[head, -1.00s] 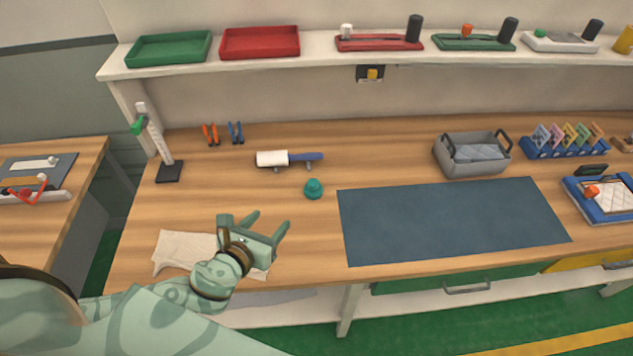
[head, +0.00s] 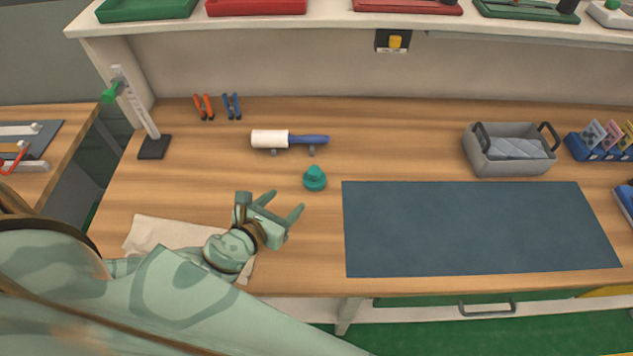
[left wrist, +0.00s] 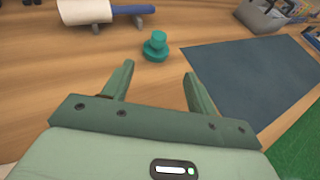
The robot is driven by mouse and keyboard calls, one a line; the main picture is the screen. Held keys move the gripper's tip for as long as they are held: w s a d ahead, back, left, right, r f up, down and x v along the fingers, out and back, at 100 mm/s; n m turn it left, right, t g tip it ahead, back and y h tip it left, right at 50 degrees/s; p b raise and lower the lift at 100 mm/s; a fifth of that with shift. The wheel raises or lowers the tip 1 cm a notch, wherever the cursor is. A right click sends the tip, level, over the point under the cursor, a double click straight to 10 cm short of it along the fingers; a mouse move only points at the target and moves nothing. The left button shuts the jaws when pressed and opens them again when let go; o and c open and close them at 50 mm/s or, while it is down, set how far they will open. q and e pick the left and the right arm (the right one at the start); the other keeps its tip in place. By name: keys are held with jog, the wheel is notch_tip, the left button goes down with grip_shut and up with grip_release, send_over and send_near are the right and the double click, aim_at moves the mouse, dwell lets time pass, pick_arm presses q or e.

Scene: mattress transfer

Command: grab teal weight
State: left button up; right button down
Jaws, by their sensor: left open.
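The teal weight (head: 315,179) is a small knobbed piece standing upright on the wooden workbench, left of the dark blue mat. It also shows in the left wrist view (left wrist: 155,47), just beyond the fingertips and between their directions. My left gripper (head: 284,206) is open and empty, below and left of the weight in the head view, with a gap between them. Its two fingers show in the left wrist view (left wrist: 157,72). My right gripper is in neither view.
A lint roller (head: 290,139) lies on its stand behind the weight. A beige cloth (head: 165,232) lies partly under my left arm. The dark blue mat (head: 470,228) is bare. A grey basket (head: 510,150) stands behind it. A clamp stand (head: 154,147) is at the left.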

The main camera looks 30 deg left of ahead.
aim_at(311, 177)
pick_arm(q)
jog(key=shift+w+f, duration=0.15)
jog(key=shift+f, duration=0.4)
jog(key=b+x, duration=0.2)
jog(key=x, duration=0.8)
jog(key=shift+w, duration=0.25)
jog(key=x, duration=0.2)
jog(key=b+x, duration=0.1)
jog(key=x, duration=0.2)
jog(key=shift+w+a+r, duration=0.1)
jog(key=shift+w, duration=0.25)
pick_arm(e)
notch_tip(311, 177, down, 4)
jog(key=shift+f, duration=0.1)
pick_arm(q)
jog(key=shift+s+r, duration=0.1)
jog(key=shift+c, duration=0.4)
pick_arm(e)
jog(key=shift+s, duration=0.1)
pick_arm(q)
grip_shut()
